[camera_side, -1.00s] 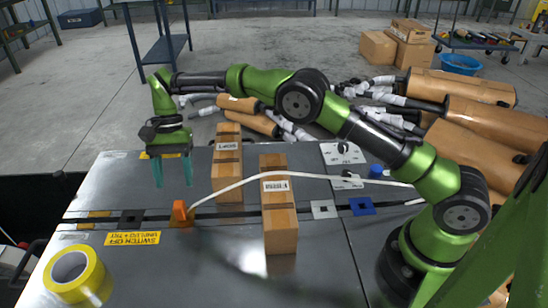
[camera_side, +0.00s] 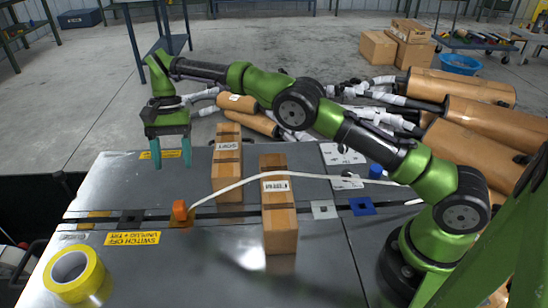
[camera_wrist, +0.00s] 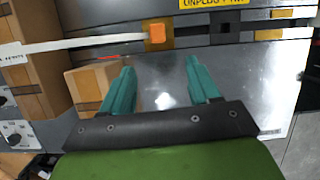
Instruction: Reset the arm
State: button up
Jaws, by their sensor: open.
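My gripper (camera_side: 172,166) is open and empty, with its teal fingers pointing down above the back left part of the metal table. In the wrist view the two fingers (camera_wrist: 163,80) stand apart with bare metal surface between them. An orange block or plug (camera_side: 180,212) at the end of a white cable sits on the table, in front of and below my gripper. It also shows in the wrist view (camera_wrist: 157,34), beyond the fingers. Nothing is held.
Two cardboard boxes, one at the back (camera_side: 228,163) and one nearer (camera_side: 279,226), stand right of my gripper. A white cable (camera_side: 240,181) arches over the table. Yellow tape (camera_side: 61,287) lies front left. Wrapped mufflers (camera_side: 470,130) are piled at right. Bare table lies below the fingers.

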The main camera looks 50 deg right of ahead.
jog(key=s+d+r+n+t, duration=0.4)
jog(key=s+d+r, duration=0.55)
jog(key=s, duration=0.25)
jog(key=s+d+r+t, duration=0.1)
jog(key=s+d+t, duration=0.2)
jog(key=s, duration=0.6)
jog(key=s+d+r+t, duration=0.2)
jog(key=s+d+t, duration=0.1)
jog(key=s, duration=0.6)
jog(key=shift+s+d+r+h, duration=0.15)
jog(key=shift+d+h, duration=0.25)
jog(key=shift+d, duration=0.15)
